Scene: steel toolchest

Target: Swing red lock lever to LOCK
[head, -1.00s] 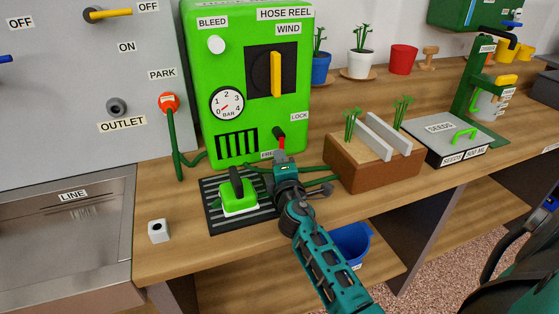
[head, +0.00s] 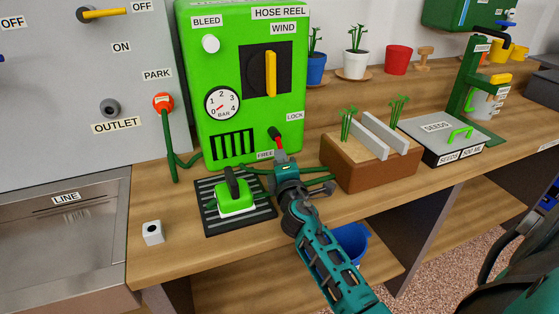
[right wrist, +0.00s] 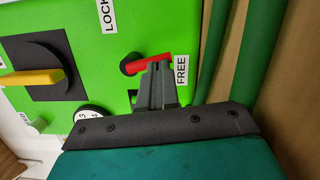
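The red lock lever (head: 279,144) sits low on the right of the green hose reel panel (head: 238,50), on a black pivot. It points down and slightly right, nearer the FREE label (head: 265,154) than the LOCK label (head: 294,115) above. My right gripper (head: 284,158) is at the lever's lower end. In the right wrist view the dark fingers (right wrist: 156,83) look closed together, with their tips right at the red lever (right wrist: 150,63). Whether they touch it I cannot tell. My left gripper is not in view.
A green hose runs behind the gripper along the bench. A small white block (head: 153,232) sits near the front edge.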

